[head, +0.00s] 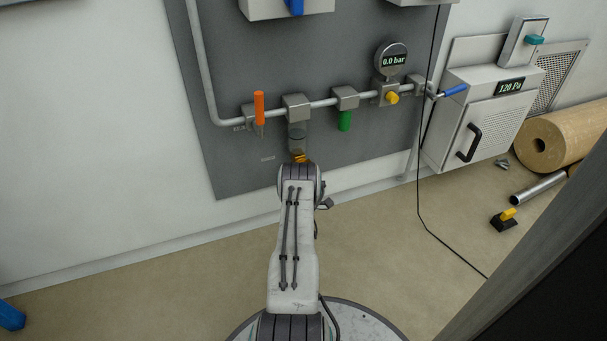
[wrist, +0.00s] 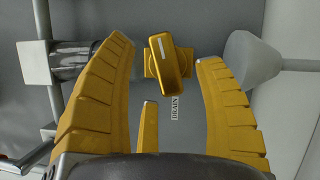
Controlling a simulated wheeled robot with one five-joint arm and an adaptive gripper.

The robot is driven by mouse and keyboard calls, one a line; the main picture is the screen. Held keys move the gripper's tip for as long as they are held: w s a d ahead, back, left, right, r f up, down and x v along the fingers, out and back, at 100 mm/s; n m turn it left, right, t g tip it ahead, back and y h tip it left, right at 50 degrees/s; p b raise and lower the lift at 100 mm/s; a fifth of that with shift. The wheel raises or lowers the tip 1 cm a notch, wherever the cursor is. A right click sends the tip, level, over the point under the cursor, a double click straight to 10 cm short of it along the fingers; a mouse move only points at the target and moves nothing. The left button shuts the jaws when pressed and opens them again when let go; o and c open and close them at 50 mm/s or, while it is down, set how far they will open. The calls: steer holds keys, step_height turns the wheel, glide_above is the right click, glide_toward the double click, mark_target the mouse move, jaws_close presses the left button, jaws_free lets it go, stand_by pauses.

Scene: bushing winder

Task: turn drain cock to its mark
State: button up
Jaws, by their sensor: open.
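The drain cock (wrist: 170,68) is a yellow lever on a square yellow base in the wrist view. Its lever lies tilted across the base, with a white stripe near the upper end. A small sideways "DRAIN" label (wrist: 174,108) is on the grey panel below it. I cannot make out a separate target mark. My gripper (wrist: 167,51) is open, with one yellow finger on each side of the cock and visible gaps to it. In the head view the gripper is mostly hidden behind my arm; a bit of yellow shows below the clear bowl (head: 297,137).
Along the pipe above are an orange handle (head: 259,107), a green handle (head: 345,121), a gauge (head: 391,60) reading 0.0 bar and a yellow knob (head: 392,98). A thin black cable (head: 419,180) hangs at the right. The floor (head: 150,290) at left is mostly clear.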

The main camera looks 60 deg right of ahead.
steer(key=shift+b+x, duration=0.45)
steer(key=shift+x, duration=0.9)
